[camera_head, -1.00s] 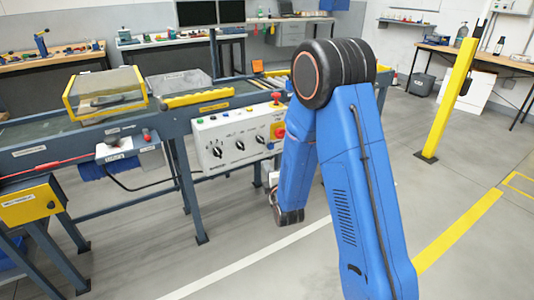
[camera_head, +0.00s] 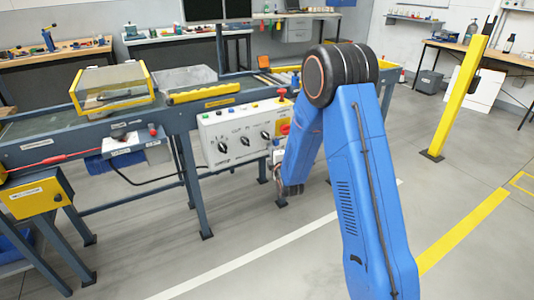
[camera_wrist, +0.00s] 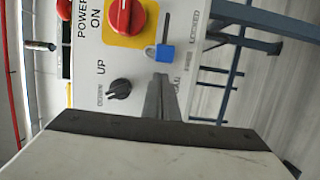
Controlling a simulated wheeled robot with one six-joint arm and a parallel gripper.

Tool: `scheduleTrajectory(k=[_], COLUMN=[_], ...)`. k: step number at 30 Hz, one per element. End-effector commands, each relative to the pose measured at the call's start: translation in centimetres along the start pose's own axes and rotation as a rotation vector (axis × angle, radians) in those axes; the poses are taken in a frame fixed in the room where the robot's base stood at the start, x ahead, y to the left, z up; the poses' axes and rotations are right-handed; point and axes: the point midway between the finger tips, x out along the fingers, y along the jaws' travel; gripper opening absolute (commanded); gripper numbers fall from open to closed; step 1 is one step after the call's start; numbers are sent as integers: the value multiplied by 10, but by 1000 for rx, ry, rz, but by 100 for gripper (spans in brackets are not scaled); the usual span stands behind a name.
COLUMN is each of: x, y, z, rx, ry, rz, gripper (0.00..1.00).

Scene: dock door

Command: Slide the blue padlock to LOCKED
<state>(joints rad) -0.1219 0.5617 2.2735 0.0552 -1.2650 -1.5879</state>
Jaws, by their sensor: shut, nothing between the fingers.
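The blue padlock (camera_wrist: 165,53) sits on a dark slot in the pale control panel in the wrist view, with its grey shackle to the left. My gripper (camera_wrist: 161,78) is shut and empty. Its fingertips are just below the padlock in the picture; I cannot tell whether they touch it. In the head view, my arm hides the padlock, and my gripper is partly seen at the panel's right end.
The control panel (camera_head: 228,146) carries several black knobs and a red rotary switch on a yellow plate (camera_wrist: 125,15), left of the padlock. A black knob (camera_wrist: 119,89) is close left of my fingers.

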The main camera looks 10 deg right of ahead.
Motion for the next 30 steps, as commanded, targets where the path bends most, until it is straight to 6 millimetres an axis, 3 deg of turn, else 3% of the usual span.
scheduleTrajectory(k=[4,19,30], x=[2,3,14], y=[0,0,0], z=[9,15,57], rx=[0,0,0], ry=[0,-1,-2], rz=[0,0,-1], gripper=[0,0,0])
